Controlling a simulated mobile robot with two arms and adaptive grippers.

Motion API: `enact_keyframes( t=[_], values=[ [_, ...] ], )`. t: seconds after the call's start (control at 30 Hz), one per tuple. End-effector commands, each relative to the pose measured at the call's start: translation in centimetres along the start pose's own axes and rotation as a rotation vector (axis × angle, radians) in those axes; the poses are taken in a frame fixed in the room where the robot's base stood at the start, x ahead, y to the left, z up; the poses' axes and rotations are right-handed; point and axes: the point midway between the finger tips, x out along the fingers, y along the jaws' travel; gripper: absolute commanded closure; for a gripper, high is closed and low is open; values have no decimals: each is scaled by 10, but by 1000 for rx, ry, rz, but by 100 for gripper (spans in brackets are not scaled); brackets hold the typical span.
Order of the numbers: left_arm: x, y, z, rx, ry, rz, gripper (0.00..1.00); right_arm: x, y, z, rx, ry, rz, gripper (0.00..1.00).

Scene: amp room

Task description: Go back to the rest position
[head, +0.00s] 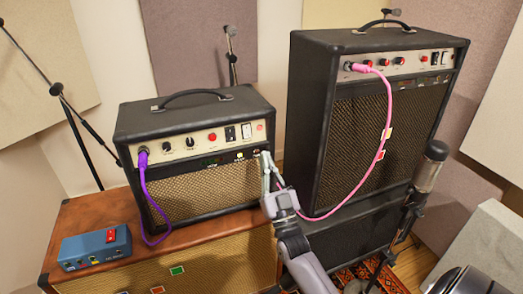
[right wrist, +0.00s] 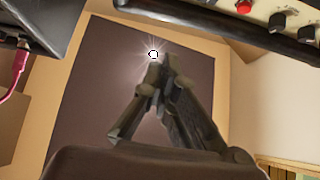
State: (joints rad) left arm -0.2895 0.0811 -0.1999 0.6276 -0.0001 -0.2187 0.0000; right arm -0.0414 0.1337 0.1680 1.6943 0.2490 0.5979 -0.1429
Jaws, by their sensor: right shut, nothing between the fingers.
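My right gripper (head: 268,168) comes up from the bottom middle of the head view, in front of the right front edge of the small amp (head: 200,178). Its fingers are closed together with nothing between them. Whether it touches the amp I cannot tell. In the right wrist view the shut fingers (right wrist: 158,70) point up toward a dark wall panel (right wrist: 85,90). Part of an amp panel with a red knob (right wrist: 244,6) shows at the top right there. My left gripper is not in view.
The small amp stands on a brown cabinet (head: 95,215), beside a blue pedal (head: 94,248) and purple cable (head: 147,200). A tall amp (head: 350,140) with a pink cable (head: 388,105) stands to the right. A microphone (head: 431,165) on a stand is close by.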

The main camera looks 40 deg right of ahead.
Motion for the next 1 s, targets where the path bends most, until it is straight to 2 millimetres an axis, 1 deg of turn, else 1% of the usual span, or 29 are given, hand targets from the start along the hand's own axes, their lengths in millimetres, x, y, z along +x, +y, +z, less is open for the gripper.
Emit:
enact_keyframes(
  t=[0.03, 0.2, 0.43, 0.8, 0.87, 0.93, 1.0],
  values=[
    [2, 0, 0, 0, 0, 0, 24, -7, 0, 0, 0, -1, 0, 100],
    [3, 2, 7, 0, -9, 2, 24, -16, 0, -4, 0, 1, 0, 100],
    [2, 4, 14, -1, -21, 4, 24, -16, 0, -4, 0, 1, 1, 100],
    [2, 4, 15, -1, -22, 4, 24, -17, -1, -3, 1, -6, -2, 100],
    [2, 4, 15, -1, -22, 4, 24, -18, -4, 0, 3, -32, -13, 100],
    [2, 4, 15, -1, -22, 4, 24, -23, -13, 8, 8, -97, -38, 100],
    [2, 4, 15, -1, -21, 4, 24, -31, -27, 21, 13, -200, -79, 100]
  ],
)
